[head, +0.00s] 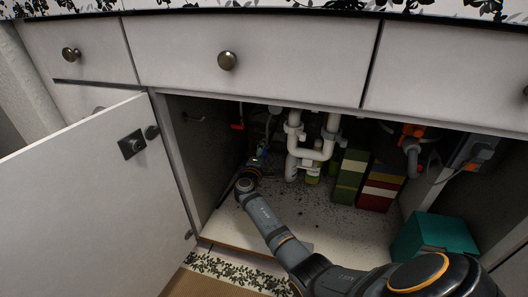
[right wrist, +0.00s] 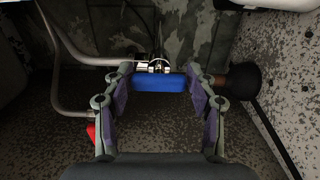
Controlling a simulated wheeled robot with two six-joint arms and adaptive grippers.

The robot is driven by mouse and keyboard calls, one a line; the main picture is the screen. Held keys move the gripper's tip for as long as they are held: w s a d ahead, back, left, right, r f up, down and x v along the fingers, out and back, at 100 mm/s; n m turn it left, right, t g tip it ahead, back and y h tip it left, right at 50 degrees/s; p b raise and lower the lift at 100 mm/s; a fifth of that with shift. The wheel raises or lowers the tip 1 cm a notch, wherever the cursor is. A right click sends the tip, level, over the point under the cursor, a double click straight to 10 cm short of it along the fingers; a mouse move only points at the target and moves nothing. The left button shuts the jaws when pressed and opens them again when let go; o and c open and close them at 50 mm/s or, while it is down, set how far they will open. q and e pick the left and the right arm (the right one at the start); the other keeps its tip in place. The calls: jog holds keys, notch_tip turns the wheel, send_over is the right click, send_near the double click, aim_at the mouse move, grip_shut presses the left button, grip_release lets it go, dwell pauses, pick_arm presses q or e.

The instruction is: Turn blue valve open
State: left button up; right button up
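The blue valve handle (right wrist: 160,84) sits on a small silver metal fitting (right wrist: 157,66) in the right wrist view. In the head view it is only a small blue spot (head: 256,161) deep in the cabinet's left side. My right gripper (right wrist: 161,78) has its two fingers spread, one at each end of the handle. The handle lies between the fingertips; I cannot tell whether they touch it. In the head view my right gripper (head: 251,168) is small and dark at the end of the reaching arm. My left gripper is in neither view.
White drain pipes (head: 310,155) hang right of the gripper. Stacked boxes (head: 379,188) and a teal box (head: 433,238) stand farther right. A red handle (head: 238,126) is near the left wall. The open cabinet door (head: 90,205) is at left. The cabinet floor in the middle is mostly clear.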

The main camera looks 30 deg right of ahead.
jog(key=shift+o, duration=1.2)
jog(key=v, duration=1.2)
